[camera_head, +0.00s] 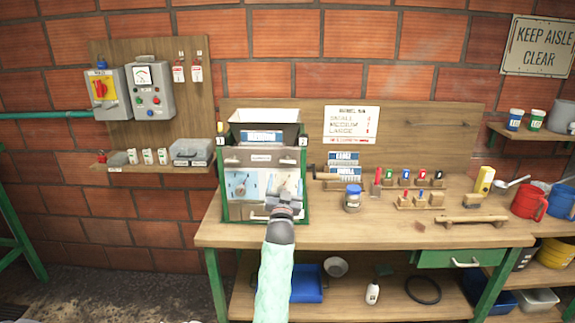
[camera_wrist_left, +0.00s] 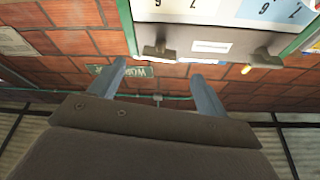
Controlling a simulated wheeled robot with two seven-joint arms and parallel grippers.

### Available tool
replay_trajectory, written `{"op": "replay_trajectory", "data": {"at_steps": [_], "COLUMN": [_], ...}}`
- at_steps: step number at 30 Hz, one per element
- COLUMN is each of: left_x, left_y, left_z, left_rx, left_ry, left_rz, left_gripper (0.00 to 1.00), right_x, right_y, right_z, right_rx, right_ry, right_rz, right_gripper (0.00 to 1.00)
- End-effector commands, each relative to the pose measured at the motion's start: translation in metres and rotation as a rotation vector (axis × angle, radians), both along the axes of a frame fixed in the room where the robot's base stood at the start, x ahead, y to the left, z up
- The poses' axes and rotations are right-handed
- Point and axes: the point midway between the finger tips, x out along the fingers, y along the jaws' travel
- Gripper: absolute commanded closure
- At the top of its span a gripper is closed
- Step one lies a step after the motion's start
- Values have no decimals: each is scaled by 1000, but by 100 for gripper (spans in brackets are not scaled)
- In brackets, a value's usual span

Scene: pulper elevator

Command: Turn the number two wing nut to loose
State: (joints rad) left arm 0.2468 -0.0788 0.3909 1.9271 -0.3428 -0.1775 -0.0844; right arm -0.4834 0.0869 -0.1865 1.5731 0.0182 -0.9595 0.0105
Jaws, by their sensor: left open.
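The green and grey machine (camera_head: 262,157) stands at the left of the workbench, with a white and pale-blue panel (camera_head: 240,185) on its front. My left gripper (camera_head: 283,208) is in front of the panel's lower right part and hides some of it. In the left wrist view, its two fingers (camera_wrist_left: 160,88) are apart with nothing between them. Two metal knob-like parts, possibly wing nuts, show there on the grey strip: one (camera_wrist_left: 160,47) lies just beyond the gap between the fingers, the other (camera_wrist_left: 262,60) farther right. I cannot tell which is number two. My right gripper is out of view.
A jar with a blue lid (camera_head: 352,198) stands right of the machine. Colored-handled tools in wooden holders (camera_head: 411,202) are farther right, with a wooden bar (camera_head: 471,220) near the front edge. The front of the bench (camera_head: 370,235) is mostly clear.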

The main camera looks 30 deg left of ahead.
Motion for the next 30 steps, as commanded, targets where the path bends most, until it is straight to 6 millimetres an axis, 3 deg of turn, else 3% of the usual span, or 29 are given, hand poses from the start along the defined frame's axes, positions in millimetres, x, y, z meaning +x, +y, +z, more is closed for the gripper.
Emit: {"op": "replay_trajectory", "data": {"at_steps": [8, 21, 30], "left_x": [4, 46, 62], "left_y": [2, 24, 33], "left_z": [7, 28, 33], "left_rx": [-50, -50, -49], "left_ry": [-47, -45, -44], "left_rz": [-29, -28, -29], "left_gripper": [24, 24, 24], "right_x": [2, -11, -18], "right_y": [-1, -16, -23], "right_z": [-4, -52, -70], "right_rx": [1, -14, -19], "right_ry": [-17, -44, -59], "right_rz": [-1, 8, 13], "right_gripper": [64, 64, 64]}}
